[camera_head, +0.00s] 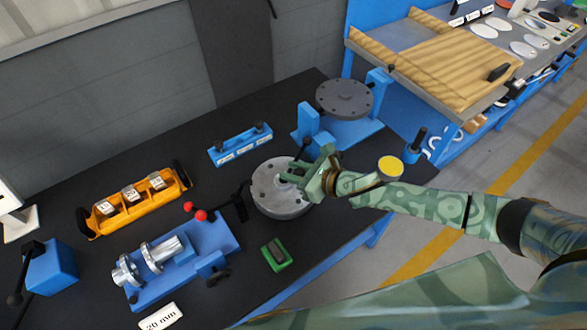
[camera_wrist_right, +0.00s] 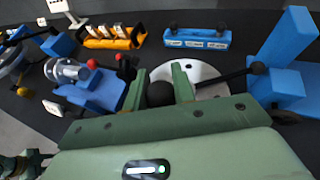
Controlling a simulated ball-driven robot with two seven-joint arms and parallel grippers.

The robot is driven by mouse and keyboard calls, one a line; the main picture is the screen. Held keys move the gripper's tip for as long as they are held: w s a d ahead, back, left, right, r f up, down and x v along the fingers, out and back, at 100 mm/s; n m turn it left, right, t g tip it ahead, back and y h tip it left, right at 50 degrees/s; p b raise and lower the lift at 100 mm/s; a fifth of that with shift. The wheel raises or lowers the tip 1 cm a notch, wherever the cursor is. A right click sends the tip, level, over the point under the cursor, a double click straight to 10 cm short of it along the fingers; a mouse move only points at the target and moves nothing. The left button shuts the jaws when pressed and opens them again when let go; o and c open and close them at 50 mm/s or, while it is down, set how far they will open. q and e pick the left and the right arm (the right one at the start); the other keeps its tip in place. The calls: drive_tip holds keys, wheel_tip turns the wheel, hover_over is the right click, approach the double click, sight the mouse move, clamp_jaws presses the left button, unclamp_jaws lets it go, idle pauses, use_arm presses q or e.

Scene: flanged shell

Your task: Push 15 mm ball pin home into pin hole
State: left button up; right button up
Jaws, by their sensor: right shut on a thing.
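A round grey flanged disc (camera_head: 275,205) with small holes lies on the dark bench, and it also shows pale behind the fingers in the right wrist view (camera_wrist_right: 212,88). My right gripper (camera_head: 290,174) is over the disc's upper right part. In the wrist view the right gripper's fingers (camera_wrist_right: 168,92) are shut on a black ball (camera_wrist_right: 160,94), the head of the ball pin. The pin's shank and the hole under it are hidden, so I cannot tell how deep the pin sits. My left gripper is not identifiable in either view.
A blue stand with a dark disc (camera_head: 345,98) is behind the gripper. A blue labelled rack (camera_head: 240,145), an orange tray (camera_head: 95,215), a blue fixture with a metal shaft (camera_head: 205,260) and a green block (camera_head: 277,262) surround the grey disc. A black-knobbed lever (camera_wrist_right: 257,69) stands close right.

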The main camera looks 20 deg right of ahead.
drive_tip(key=shift+r, duration=0.15)
wheel_tip(320, 180, down, 5)
drive_tip(key=b, duration=0.3)
drive_tip(key=shift+b, duration=0.4)
drive_tip(key=shift+f+b, duration=0.5)
idle(0.9)
drive_tip(key=shift+f, duration=0.15)
drive_tip(key=shift+f, duration=0.35)
drive_tip(key=shift+f+b, duration=2.25)
drive_tip(key=shift+f, duration=0.05)
